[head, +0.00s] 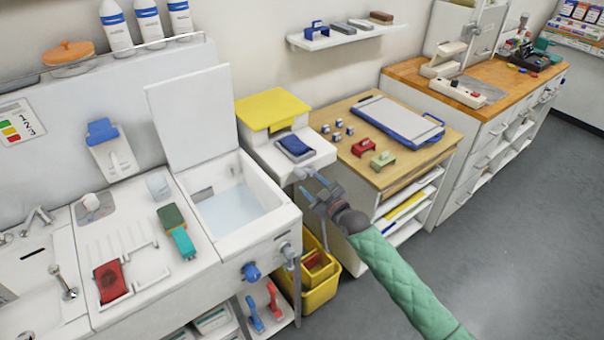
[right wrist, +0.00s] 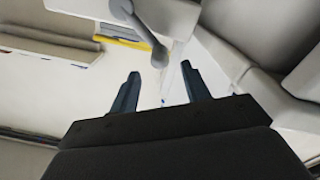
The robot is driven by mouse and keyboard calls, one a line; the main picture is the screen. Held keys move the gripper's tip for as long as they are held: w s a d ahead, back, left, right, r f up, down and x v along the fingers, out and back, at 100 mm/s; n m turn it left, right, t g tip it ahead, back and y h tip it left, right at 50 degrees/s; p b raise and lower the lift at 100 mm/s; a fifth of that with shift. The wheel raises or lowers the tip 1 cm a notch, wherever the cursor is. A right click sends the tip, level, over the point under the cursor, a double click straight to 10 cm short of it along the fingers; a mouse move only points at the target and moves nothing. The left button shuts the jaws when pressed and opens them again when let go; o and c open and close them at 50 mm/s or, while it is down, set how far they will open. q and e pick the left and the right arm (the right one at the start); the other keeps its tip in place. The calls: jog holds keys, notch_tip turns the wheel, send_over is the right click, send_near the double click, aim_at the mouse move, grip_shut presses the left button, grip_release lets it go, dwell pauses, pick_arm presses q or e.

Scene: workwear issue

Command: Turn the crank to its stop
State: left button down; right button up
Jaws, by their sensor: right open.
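The crank (head: 301,172) is a small grey arm on the front right of the white machine with a yellow lid (head: 273,108). In the right wrist view the crank (right wrist: 143,36) hangs down to a rounded end, just beyond my fingertips and roughly between them in the picture. My right gripper (head: 312,184) is open and empty, close in front of the crank; I see no clear contact. Its two blue fingers also show in the right wrist view (right wrist: 160,74). My left gripper is not in view.
A sink with a raised lid (head: 193,110) stands left of the machine. A wooden-topped cabinet (head: 352,112) with red and green pieces and a blue-edged board stands right. A yellow bin (head: 322,292) sits below. The grey floor at right is clear.

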aim_at(304, 177)
jog(key=p+x, duration=0.2)
jog(key=x, duration=0.3)
jog(key=shift+w+a+r, duration=0.1)
jog(key=shift+w+a, duration=0.05)
jog(key=shift+w, duration=0.1)
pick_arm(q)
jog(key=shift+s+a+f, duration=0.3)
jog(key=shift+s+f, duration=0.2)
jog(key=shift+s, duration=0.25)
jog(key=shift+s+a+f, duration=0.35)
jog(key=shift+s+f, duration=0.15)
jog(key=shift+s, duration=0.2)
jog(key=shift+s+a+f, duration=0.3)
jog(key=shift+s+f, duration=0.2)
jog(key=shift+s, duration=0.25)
pick_arm(e)
jog(key=shift+w+a, duration=0.35)
jog(key=shift+w, duration=0.2)
jog(key=shift+c, duration=0.5)
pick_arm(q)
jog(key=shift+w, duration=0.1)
pick_arm(e)
grip_shut()
